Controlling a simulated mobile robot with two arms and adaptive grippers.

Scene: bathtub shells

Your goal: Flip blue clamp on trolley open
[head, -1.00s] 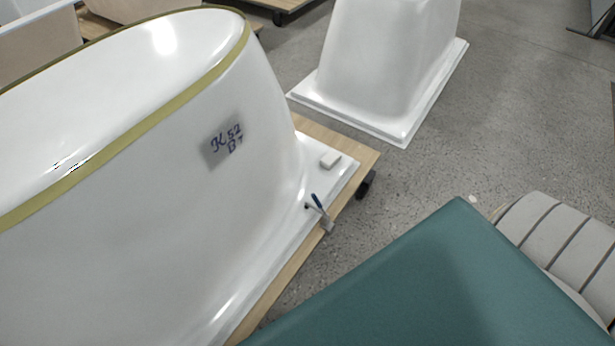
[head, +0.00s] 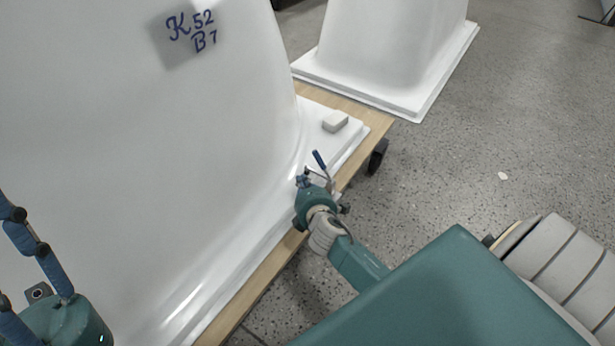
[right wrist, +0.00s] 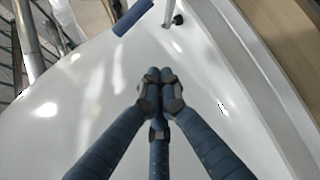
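The blue clamp handle (head: 319,159) stands tilted up at the edge of the trolley (head: 272,268), beside the foot of the white tub shell. In the right wrist view the blue handle (right wrist: 132,17) is at the top, with a metal part of the clamp to its right. My right gripper (head: 303,177) is at the clamp, close by the handle's lower end in the head view. Its blue fingers (right wrist: 160,82) are drawn together with nothing seen between them, apart from the handle. My left gripper (head: 30,240) is at the lower left, its fingertips partly cut off.
The white tub shell (head: 140,150) fills the left, with a marked label (head: 190,30). A small white block (head: 335,121) lies on the shell's flange. A second white shell (head: 390,45) stands behind.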

